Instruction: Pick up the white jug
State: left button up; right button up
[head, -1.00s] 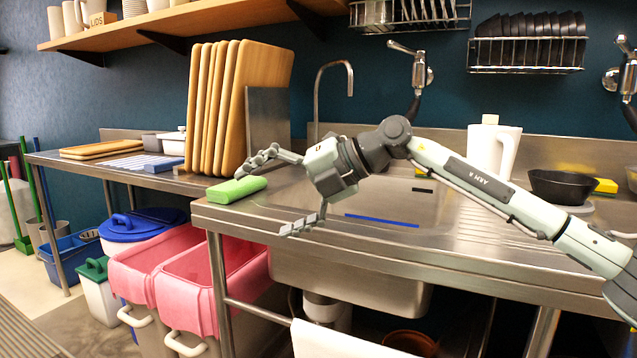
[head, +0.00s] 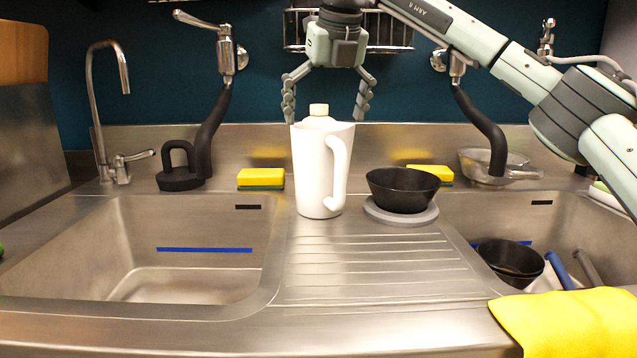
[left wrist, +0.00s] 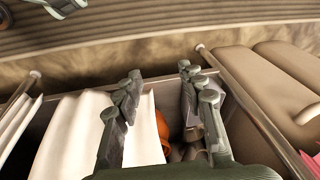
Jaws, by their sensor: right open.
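The white jug (head: 316,172) stands upright on the steel drainboard (head: 360,270) between two sinks, in the head view. It has a pale cream knob on its lid, and its handle is on the right side. My right gripper (head: 325,110) is open and points down over the jug. Its fingers are spread to the left and right of the lid, with the tips about level with the jug's rim. I cannot tell if they touch it. My left gripper (left wrist: 165,95) shows only in the left wrist view, with its fingers apart and no object seen held.
A black bowl (head: 403,187) sits on a grey round base (head: 400,215) right of the jug. Yellow sponges (head: 261,178) lie behind. A yellow cloth (head: 565,322) hangs over the front right edge. Below my left gripper is a white cloth (left wrist: 80,135).

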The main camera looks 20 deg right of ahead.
aim_at(320, 147)
jog(key=x, duration=0.6)
jog(key=shift+w+f+p, duration=0.15)
jog(key=shift+f+p, duration=0.2)
pick_arm(q)
jog(key=shift+s+f, duration=0.3)
jog(key=shift+f, duration=0.5)
pick_arm(e)
jog(key=c, duration=1.1)
